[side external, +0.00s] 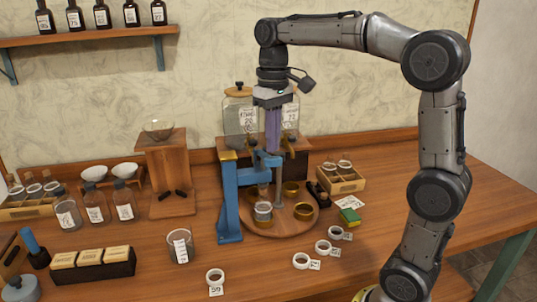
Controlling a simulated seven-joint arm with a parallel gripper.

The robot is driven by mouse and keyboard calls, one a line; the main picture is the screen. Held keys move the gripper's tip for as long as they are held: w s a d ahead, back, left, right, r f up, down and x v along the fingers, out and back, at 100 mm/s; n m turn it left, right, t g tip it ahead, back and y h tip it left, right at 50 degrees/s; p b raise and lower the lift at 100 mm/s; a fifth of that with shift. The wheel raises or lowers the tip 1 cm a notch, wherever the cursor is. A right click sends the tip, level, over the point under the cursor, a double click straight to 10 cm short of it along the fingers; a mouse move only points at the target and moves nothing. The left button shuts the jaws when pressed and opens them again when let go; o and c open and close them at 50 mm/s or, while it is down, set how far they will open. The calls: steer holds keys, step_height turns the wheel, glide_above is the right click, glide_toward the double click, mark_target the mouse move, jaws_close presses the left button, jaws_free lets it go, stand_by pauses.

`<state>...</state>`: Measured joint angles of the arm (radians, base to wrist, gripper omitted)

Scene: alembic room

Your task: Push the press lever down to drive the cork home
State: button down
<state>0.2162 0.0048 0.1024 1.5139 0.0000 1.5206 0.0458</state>
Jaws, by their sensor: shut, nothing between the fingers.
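The blue press (230,200) stands upright at the middle of the table, with a brass-coloured cap on its post. Its blue arm and head (267,160) reach right from the post, over a round wooden board (285,228). My gripper (272,150) points straight down with its purple fingers together and nothing between them. Its tips are at the press head in the picture; I cannot tell whether they touch it. A small clear jar with a pale top (263,211) sits on the board near the press. The cork and the lever's exact outline are too small to make out.
Brass rings (303,210) share the board. Two large labelled glass jars (240,115) stand behind my gripper. A glass (180,245) stands left of the press.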

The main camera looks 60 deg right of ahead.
steer(key=shift+f, duration=0.1)
steer(key=shift+f, duration=1.3)
steer(key=shift+s+a, duration=0.1)
steer(key=shift+s, duration=0.05)
